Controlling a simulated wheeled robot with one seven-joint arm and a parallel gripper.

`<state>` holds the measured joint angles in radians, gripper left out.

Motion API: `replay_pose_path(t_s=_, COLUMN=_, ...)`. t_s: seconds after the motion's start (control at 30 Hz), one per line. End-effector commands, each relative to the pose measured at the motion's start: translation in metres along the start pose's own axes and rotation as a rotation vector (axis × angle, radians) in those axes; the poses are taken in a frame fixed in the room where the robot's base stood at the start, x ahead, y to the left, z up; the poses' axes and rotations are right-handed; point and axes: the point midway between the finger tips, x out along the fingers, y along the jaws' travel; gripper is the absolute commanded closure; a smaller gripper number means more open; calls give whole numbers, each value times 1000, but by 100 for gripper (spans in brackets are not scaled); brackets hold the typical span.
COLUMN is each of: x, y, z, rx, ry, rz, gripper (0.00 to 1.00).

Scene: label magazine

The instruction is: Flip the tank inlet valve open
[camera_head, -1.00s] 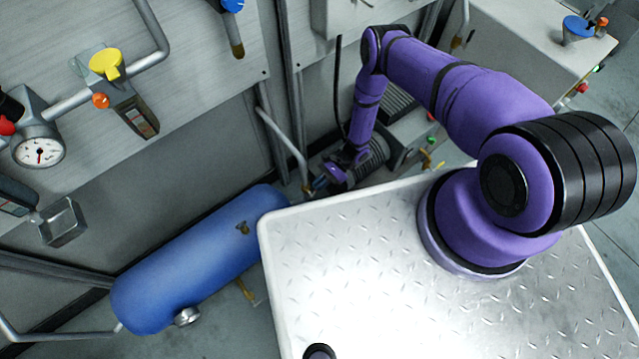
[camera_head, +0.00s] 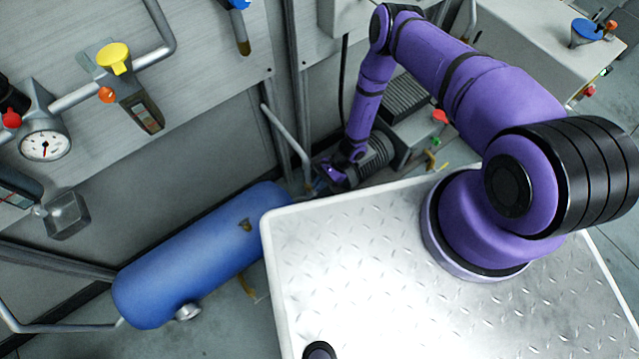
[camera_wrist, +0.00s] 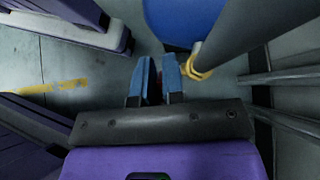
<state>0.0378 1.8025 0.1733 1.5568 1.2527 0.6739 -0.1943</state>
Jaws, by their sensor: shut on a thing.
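The blue tank (camera_head: 195,262) lies on the floor at lower left in the head view. Its rounded end also shows at the top of the wrist view (camera_wrist: 183,18). A grey pipe with a brass ring fitting (camera_wrist: 199,66) comes down beside it. My gripper (camera_wrist: 155,76) has two blue-tipped fingers close together, just left of the brass fitting. They are shut on a small dark reddish piece (camera_wrist: 154,90), mostly hidden between them; I take it for the inlet valve's handle. In the head view my gripper is near the tank's right end, its fingertips unclear.
A wall panel carries a yellow valve knob (camera_head: 114,57), a gauge (camera_head: 44,141) and pipes. A motor (camera_head: 370,162) stands close to my gripper. My metal deck fills the lower right. Open floor (camera_wrist: 60,60) shows left in the wrist view.

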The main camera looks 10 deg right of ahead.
Motion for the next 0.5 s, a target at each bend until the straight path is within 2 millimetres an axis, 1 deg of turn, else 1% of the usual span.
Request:
replay_pose_path(t_s=0.13, x=-1, y=-1, z=0, rx=-1, ry=-1, rz=-1, gripper=100)
replay_pose_path(t_s=0.17, x=-1, y=-1, z=0, rx=-1, ry=-1, rz=-1, gripper=86)
replay_pose_path(t_s=0.2, x=-1, y=-1, z=0, rx=-1, ry=-1, rz=-1, gripper=77)
replay_pose_path(t_s=0.27, x=-1, y=-1, z=0, rx=-1, ry=-1, rz=-1, gripper=65)
replay_pose_path(t_s=0.5, x=0, y=0, z=0, rx=0, ry=-1, rz=0, gripper=65)
